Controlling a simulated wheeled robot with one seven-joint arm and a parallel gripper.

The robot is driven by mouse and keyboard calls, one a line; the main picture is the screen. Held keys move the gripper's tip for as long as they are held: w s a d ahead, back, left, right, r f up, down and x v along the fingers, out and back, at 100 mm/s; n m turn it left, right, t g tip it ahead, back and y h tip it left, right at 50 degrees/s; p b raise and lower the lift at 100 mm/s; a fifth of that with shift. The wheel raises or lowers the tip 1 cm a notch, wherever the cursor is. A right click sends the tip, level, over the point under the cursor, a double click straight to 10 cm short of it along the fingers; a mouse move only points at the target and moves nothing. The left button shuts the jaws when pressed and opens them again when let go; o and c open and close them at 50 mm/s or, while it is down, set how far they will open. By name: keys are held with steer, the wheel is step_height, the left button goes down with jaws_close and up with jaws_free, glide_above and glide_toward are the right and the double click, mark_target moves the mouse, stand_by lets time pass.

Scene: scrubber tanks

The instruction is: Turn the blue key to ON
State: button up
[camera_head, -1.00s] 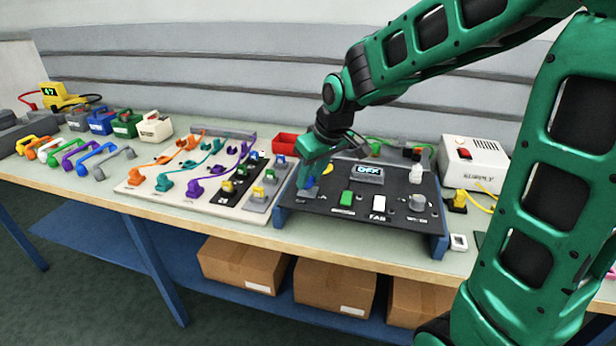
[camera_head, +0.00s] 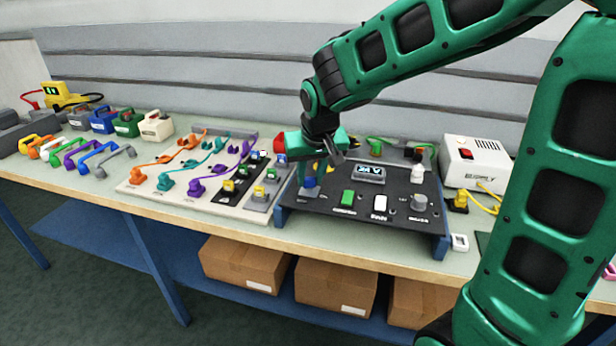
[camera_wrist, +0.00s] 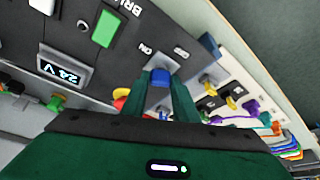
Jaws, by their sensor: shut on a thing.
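The blue key (camera_head: 309,183) stands at the left end of the dark control panel (camera_head: 335,204). My gripper (camera_head: 312,176) reaches down over it and is shut on it. In the wrist view the blue key (camera_wrist: 160,77) sits between my two green fingers, on a grey switch plate. The ON label (camera_wrist: 146,50) is left of the key and the OFF label (camera_wrist: 181,52) is right of it in that view. My fingers hide part of the key.
A green switch (camera_head: 347,198), a white switch (camera_head: 380,203) and a grey knob (camera_head: 419,202) are right of the key. A pale board (camera_head: 135,188) with coloured plugs is close by on the left. A white supply box (camera_head: 474,160) stands at the right.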

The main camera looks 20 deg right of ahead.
steer(key=shift+w+r, duration=0.1)
steer(key=o, duration=1.1)
steer(key=shift+c, duration=0.2)
steer(key=v, duration=1)
steer(key=shift+r, duration=0.25)
